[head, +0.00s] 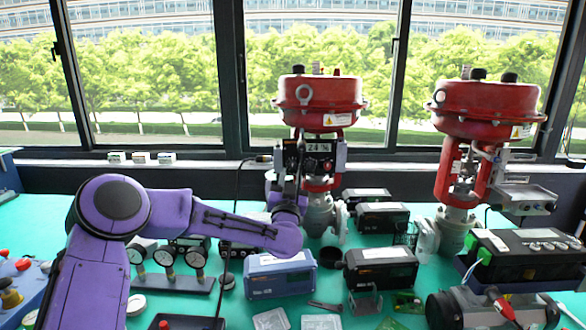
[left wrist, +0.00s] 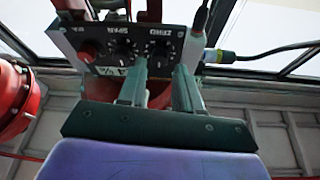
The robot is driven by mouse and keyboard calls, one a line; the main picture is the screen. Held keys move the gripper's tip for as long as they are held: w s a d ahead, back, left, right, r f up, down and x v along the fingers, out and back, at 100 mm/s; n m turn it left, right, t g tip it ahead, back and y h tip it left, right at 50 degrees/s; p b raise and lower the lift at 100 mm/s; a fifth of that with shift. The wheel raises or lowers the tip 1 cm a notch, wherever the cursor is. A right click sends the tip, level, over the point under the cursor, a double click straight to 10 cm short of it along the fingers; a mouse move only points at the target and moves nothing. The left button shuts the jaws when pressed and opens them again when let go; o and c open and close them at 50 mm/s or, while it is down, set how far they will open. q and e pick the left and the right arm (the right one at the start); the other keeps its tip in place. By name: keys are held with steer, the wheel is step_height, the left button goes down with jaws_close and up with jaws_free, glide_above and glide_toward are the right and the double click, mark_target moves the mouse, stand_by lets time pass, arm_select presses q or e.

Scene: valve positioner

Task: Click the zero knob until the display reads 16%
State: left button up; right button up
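The valve positioner (head: 310,155) is a dark box on the red-topped valve in the middle of the head view. Its display (head: 319,148) reads 24 %. In the left wrist view the positioner panel (left wrist: 75,42) appears upside down, with ZERO and SPAN labels. The zero knob (left wrist: 160,47) is a dark round dial under the ZERO label. My left gripper (left wrist: 160,66) is open, its two fingers apart and empty, with tips close in front of the panel near the zero knob. Contact cannot be told. One finger partly covers the display in that view. My right gripper is out of view.
A red knob (left wrist: 92,49) is on the same panel, and a cable (left wrist: 255,54) leaves its side. A second red valve (head: 487,105) stands at the right. The green table (head: 225,277) holds gauges (head: 180,262), a blue device (head: 280,276) and several black boxes.

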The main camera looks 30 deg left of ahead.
mark_target(293, 165)
arm_select(q)
steer(key=shift+x, duration=1.2)
jaws_close()
